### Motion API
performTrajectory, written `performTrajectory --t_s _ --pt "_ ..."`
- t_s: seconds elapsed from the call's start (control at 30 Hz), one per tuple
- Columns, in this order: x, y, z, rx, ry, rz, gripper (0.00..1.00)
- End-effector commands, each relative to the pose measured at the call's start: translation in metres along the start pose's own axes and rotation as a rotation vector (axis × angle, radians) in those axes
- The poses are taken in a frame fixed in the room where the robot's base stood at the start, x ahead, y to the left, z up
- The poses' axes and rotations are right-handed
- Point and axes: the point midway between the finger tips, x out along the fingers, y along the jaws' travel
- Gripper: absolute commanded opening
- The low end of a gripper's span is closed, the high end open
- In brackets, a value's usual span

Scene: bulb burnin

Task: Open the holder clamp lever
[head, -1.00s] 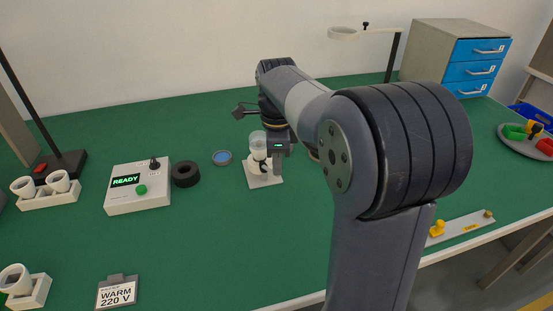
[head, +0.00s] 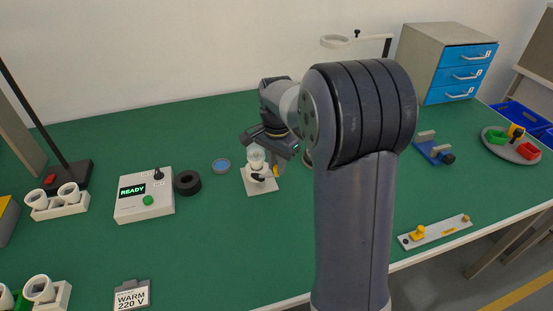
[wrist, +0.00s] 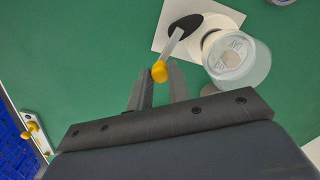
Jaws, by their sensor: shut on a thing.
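The holder is a white stand on a square plate (head: 262,187) at the middle of the green bench; its plate also shows in the wrist view (wrist: 163,38). A clear bulb (head: 256,155) sits upright in it and also shows in the wrist view (wrist: 244,62). The clamp lever (wrist: 175,42) is a thin grey bar with a dark oval part at one end and a yellow knob (wrist: 159,72) at the other. My gripper (wrist: 161,78) is shut on the yellow knob at its fingertips. In the head view my wrist covers part of the holder's right side.
A black ring (head: 187,183) and a READY control box (head: 145,195) stand left of the holder, with a blue disc (head: 221,166) behind. A blue vise-like fixture (head: 433,152) and a strip with a yellow knob (head: 436,231) lie to the right.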

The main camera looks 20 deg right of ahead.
Motion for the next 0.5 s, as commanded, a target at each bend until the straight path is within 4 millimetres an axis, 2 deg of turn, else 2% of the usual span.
performTrajectory --t_s 0.2,0.5 --pt "-0.0013 -0.0041 -0.0035 -0.124 -0.001 0.001 0.00" --pt "-0.0003 -0.0069 -0.0055 -0.205 0.000 0.000 0.00"
